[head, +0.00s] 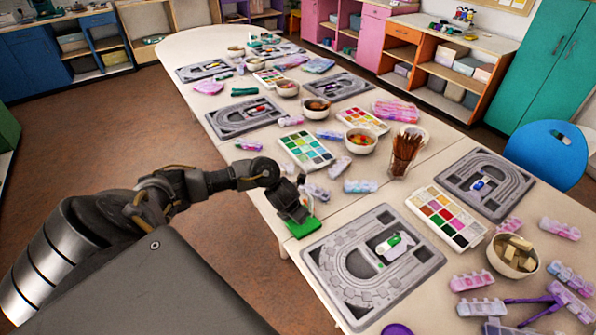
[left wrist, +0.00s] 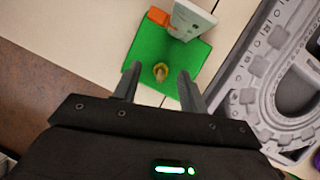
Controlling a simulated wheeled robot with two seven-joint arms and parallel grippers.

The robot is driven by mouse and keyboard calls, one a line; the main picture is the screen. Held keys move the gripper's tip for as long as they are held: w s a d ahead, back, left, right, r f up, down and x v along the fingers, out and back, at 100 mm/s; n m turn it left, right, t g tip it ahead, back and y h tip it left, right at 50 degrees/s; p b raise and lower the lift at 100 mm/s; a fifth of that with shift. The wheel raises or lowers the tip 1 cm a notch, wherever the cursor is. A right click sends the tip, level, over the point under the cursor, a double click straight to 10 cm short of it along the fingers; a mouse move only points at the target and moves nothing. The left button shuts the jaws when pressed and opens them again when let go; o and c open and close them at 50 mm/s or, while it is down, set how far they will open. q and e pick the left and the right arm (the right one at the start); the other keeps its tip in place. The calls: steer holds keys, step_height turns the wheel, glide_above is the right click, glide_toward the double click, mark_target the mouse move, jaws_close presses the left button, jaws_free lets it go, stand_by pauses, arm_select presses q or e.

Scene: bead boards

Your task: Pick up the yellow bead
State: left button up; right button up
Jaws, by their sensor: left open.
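The yellow bead (left wrist: 160,72) is on a green mat (left wrist: 145,50) in the left wrist view. It looks small and tan-yellow. My left gripper (left wrist: 158,86) is open, with one finger on each side of the line to the bead and nothing held between them. I cannot tell the height of the fingertips above the mat. In the head view the left gripper (head: 297,212) is over the green mat (head: 304,230) at the table's near edge, and the bead is hidden there. My right gripper is not in view.
A white card-like piece (left wrist: 193,20) and an orange block (left wrist: 158,17) are at the mat's far side. A grey bead board (head: 335,285) lies right of the mat. Paint trays, bowls and pink-purple bead boxes crowd the table beyond. Bare table shows left of the mat.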

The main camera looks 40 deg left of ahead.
arm_select(q)
steer(key=shift+f, duration=0.1)
steer(key=c, duration=0.9)
jaws_close()
steer(key=shift+w+r, duration=0.1)
steer(key=shift+r, duration=0.45)
step_height(320, 180, up, 2)
steer(key=shift+r, duration=0.15)
steer(key=s+d+r+p, duration=0.1)
steer(key=s+r+p, duration=0.2)
steer(key=s, duration=0.4)
steer(key=s+d+r+p, duration=0.2)
steer(key=s+r+p, duration=0.2)
steer(key=s+r, duration=0.2)
steer(key=shift+s+d+r, duration=0.15)
steer(key=shift+s+r, duration=0.15)
steer(key=shift+s, duration=0.1)
